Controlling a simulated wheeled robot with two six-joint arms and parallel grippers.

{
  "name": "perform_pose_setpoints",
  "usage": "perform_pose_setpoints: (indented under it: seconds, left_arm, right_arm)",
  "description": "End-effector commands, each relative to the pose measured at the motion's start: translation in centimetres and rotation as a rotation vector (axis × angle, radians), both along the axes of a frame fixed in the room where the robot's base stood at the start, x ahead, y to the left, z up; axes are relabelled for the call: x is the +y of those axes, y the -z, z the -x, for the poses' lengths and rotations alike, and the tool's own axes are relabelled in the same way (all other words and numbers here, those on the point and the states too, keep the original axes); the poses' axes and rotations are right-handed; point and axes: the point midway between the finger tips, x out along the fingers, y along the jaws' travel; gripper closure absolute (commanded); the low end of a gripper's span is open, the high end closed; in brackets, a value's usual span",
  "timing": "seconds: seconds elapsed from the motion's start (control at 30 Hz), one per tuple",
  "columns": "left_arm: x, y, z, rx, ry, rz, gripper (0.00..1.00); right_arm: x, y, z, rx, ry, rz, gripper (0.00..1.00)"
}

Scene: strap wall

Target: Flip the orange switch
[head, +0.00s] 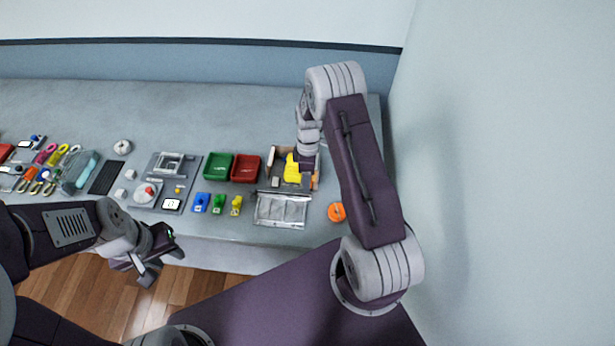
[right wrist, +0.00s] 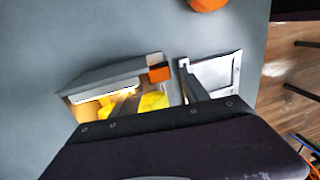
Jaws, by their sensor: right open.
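I cannot make out a clear switch lever. A round orange thing (head: 336,212) lies on the bench right of the clear-lidded tray, and its edge shows at the top of the right wrist view (right wrist: 207,4). A small orange block (right wrist: 160,74) sits at the corner of an open box holding a yellow thing (head: 292,170). My right gripper (right wrist: 158,82) is open above this box; its fingers straddle the box's edge side in the right wrist view, and I see no contact. My left gripper (head: 160,262) hangs in front of the bench, apart from everything; its jaws are unclear.
The tray with a clear lid (head: 282,211) lies in front of the box. Green (head: 218,154) and red bins (head: 246,155) stand left of it, with small blue, green and yellow items in front. Several tools lie further left. The back of the bench is clear; a wall rises at right.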

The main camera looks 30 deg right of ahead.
Motion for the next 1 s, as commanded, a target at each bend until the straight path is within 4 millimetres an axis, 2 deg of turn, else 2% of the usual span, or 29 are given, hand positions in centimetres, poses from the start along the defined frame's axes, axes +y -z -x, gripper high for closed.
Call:
perform_pose_setpoints:
  seconds: [0.27,0.3,0.47,0.5,1.0]
  left_arm:
    - [0.0,-0.07,0.0,0.0,0.0,0.0,0.64]
    - [0.0,-0.07,0.0,0.0,0.0,0.0,0.64]
    - [0.0,-0.07,0.0,0.0,0.0,0.0,0.64]
    - [0.0,-0.07,0.0,0.0,0.0,0.0,0.64]
    - [0.0,0.04,0.0,0.0,0.0,0.0,0.64]
  right_arm:
    - [0.05,0.5,0.03,-0.001,0.0,0.0,0.47]
    - [0.05,0.49,0.03,-0.001,0.0,0.0,0.5]
    - [0.04,0.47,0.03,-0.001,0.0,0.0,0.95]
    - [0.04,0.47,0.03,-0.001,0.0,0.0,1.0]
    - [0.22,0.38,0.3,-0.11,0.001,0.066,1.0]
